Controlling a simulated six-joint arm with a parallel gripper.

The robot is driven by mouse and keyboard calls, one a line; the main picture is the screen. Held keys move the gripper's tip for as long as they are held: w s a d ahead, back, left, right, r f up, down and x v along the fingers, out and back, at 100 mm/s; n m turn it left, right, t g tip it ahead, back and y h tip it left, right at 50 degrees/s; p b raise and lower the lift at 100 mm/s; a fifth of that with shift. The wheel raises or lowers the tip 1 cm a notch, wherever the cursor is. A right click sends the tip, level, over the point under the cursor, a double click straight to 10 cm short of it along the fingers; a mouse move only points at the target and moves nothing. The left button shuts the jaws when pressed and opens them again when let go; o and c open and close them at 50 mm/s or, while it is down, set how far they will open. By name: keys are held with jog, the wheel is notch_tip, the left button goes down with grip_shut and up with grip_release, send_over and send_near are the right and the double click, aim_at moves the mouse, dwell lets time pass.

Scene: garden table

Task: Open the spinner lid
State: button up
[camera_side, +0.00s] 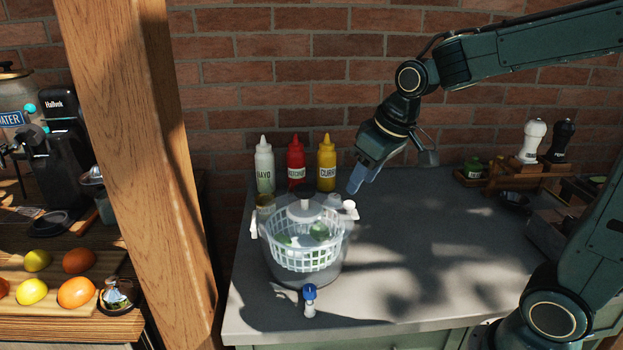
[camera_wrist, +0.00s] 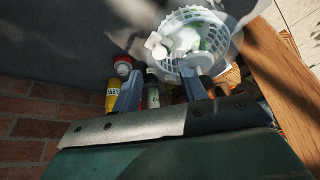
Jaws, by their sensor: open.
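The salad spinner (camera_side: 303,275) stands on the grey counter, with a clear bowl around a white slotted basket (camera_side: 304,255). Green pieces show inside the basket. A pale, see-through lid (camera_side: 303,213) with a central hub appears to lie over the top; its edge is hard to make out. A white knob (camera_side: 349,205) sticks out at its right side. My gripper (camera_side: 356,186) is open and empty, above and behind the spinner's right side, apart from it. In the wrist view, the spinner basket (camera_wrist: 207,42) lies beyond my two fingers (camera_wrist: 160,92).
White, red and yellow sauce bottles (camera_side: 296,163) stand by the brick wall behind the spinner. A small blue-topped item (camera_side: 309,297) is at the spinner's front. A wooden post (camera_side: 140,150) rises at left. The counter (camera_side: 430,240) right of the spinner is clear.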

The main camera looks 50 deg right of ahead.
aim_at(349, 203)
jog(key=shift+x, duration=2.8)
grip_shut()
